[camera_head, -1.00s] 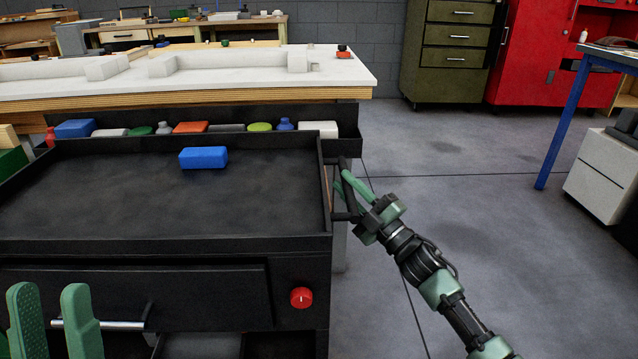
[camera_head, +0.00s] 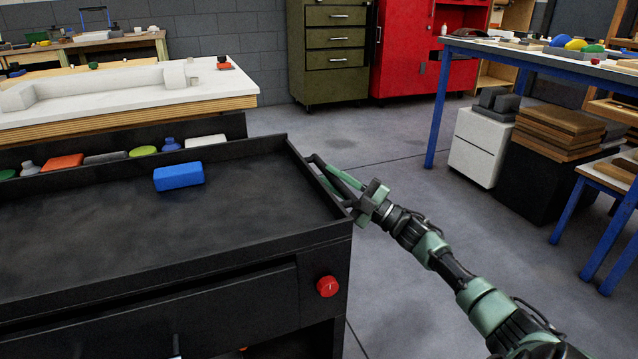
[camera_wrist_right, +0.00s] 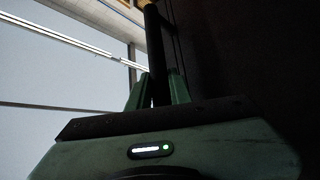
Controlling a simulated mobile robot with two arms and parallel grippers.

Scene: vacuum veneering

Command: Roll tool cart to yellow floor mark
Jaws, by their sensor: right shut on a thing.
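The black tool cart (camera_head: 95,232) fills the lower left of the head view, with a red knob (camera_head: 327,286) on its front right corner. A blue block (camera_head: 178,176) lies on its top tray. My right gripper (camera_head: 345,183) is at the cart's right side, shut on the cart's dark side handle (camera_head: 325,168). In the right wrist view the green fingers (camera_wrist_right: 158,90) close around a dark bar (camera_wrist_right: 154,50). My left gripper is out of view. No yellow floor mark shows in these frames.
A workbench with a white top (camera_head: 110,95) stands behind the cart at left. A green cabinet (camera_head: 335,55) and a red cabinet (camera_head: 412,50) stand at the back. A blue-legged table (camera_head: 438,105), white drawer unit (camera_head: 478,145) and stacked boards (camera_head: 560,130) are at right. Grey floor (camera_head: 400,170) lies open between.

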